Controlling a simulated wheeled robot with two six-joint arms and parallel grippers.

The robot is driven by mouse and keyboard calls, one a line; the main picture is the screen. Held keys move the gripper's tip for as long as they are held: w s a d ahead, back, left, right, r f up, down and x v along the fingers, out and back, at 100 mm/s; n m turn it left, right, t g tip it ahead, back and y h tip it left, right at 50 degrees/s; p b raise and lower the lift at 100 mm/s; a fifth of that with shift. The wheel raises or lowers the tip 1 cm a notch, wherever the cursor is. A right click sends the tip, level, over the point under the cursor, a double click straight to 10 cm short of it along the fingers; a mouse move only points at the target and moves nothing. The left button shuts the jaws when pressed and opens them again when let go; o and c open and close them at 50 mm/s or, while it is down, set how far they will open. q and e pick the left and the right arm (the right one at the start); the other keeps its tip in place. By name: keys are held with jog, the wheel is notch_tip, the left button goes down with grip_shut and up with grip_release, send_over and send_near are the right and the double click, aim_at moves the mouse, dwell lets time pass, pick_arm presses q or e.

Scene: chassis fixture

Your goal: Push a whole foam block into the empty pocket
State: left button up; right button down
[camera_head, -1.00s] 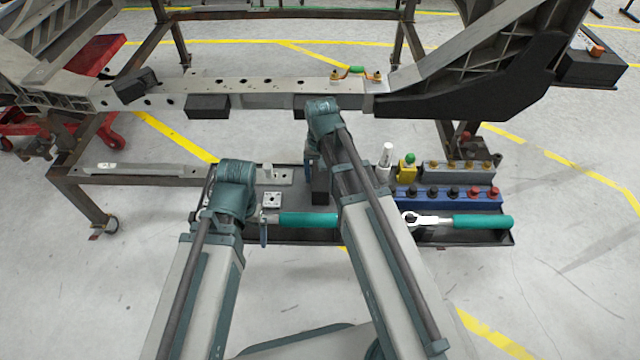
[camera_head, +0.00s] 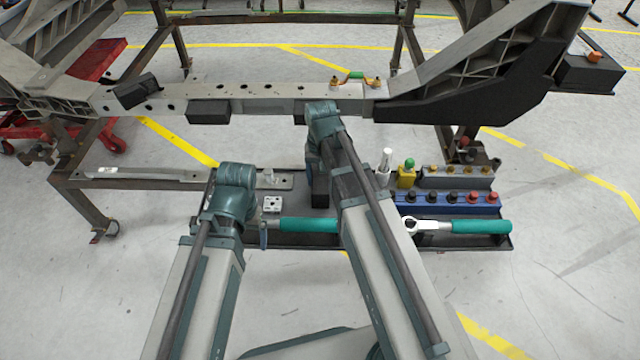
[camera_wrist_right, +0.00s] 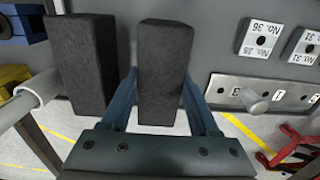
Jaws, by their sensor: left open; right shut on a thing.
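My right gripper (camera_wrist_right: 160,105) is shut on a dark foam block (camera_wrist_right: 163,65). A second dark foam block (camera_wrist_right: 82,60) stands beside it in the right wrist view, apart from the fingers. In the head view my right gripper (camera_head: 315,160) is over the tool tray (camera_head: 290,240), with a dark block (camera_head: 320,192) just below it, partly behind my arm. Dark blocks sit at the chassis rail (camera_head: 250,105): one on its front face (camera_head: 208,112), another tilted on top (camera_head: 137,90). I cannot make out the empty pocket. My left gripper (camera_head: 263,235) is open at the tray's left part.
The tray also holds a blue socket rack (camera_head: 450,200), a teal-handled ratchet (camera_head: 480,227), another teal handle (camera_head: 308,225), a yellow piece (camera_head: 406,177) and a white cylinder (camera_head: 385,165). A large black-grey chassis arm (camera_head: 480,85) rises at right.

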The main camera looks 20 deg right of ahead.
aim_at(321, 176)
jog(key=shift+r+p, duration=2.65)
jog(key=shift+r, duration=0.2)
